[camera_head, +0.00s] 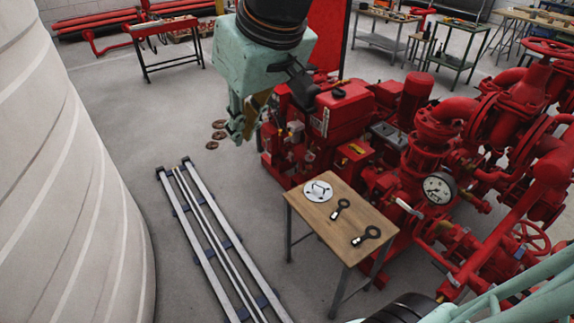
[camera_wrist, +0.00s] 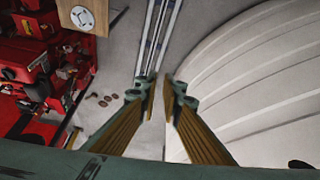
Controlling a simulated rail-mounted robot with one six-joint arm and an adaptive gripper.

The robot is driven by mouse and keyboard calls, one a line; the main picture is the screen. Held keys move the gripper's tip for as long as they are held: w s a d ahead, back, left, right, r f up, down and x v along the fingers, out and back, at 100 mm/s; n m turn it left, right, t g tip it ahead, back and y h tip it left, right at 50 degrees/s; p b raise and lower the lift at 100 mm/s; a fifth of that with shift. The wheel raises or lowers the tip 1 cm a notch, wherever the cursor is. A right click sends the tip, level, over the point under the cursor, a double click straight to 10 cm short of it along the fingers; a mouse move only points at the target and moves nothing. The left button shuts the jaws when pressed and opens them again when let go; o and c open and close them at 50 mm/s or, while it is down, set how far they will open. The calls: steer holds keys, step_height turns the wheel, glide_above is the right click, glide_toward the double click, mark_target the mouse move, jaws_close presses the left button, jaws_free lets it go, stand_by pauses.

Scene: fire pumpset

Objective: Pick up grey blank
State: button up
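A round grey-white disc with a handle-like bar on top, which looks like the grey blank (camera_head: 318,191), lies on a small wooden-topped table (camera_head: 320,228). It also shows near the top left of the wrist view (camera_wrist: 82,17). My gripper (camera_head: 240,130) hangs in the air behind and to the left of the table, well apart from the blank. In the wrist view my gripper (camera_wrist: 160,84) has its two ribbed fingers apart with a gap between the tips. Nothing is between them.
Two dark ring-ended tools (camera_head: 366,236) lie on the same table. A red pumpset (camera_head: 340,120) with pipes and a gauge stands close behind and right. Metal rails (camera_head: 215,240) run along the floor at left. A large white ribbed tank (camera_head: 70,190) fills the left.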

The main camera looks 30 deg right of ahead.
steer(key=w+d+f+n+h+b, duration=0.1)
steer(key=w+d+f, duration=0.7)
steer(key=w+f, duration=0.35)
steer(key=w+d+f+h+b, duration=0.1)
steer(key=w+d+f, duration=0.6)
steer(key=w+f, duration=0.4)
steer(key=d+f+n+g+h, duration=0.1)
steer(key=d+f+h, duration=0.1)
steer(key=d+f, duration=0.9)
steer(key=s+d+f+n+g+h+b, duration=0.1)
steer(key=d+f+h, duration=0.2)
steer(key=d+f, duration=0.8)
steer(key=shift+s+d+f, duration=0.25)
steer(key=shift+d+f, duration=0.1)
steer(key=shift+f, duration=3.05)
steer(key=b, duration=0.2)
glide_above(316, 194)
steer(key=shift+s+a+f, duration=0.1)
steer(key=shift+f, duration=1.35)
steer(key=shift+a+f, duration=0.1)
steer(key=shift+f, duration=1.3)
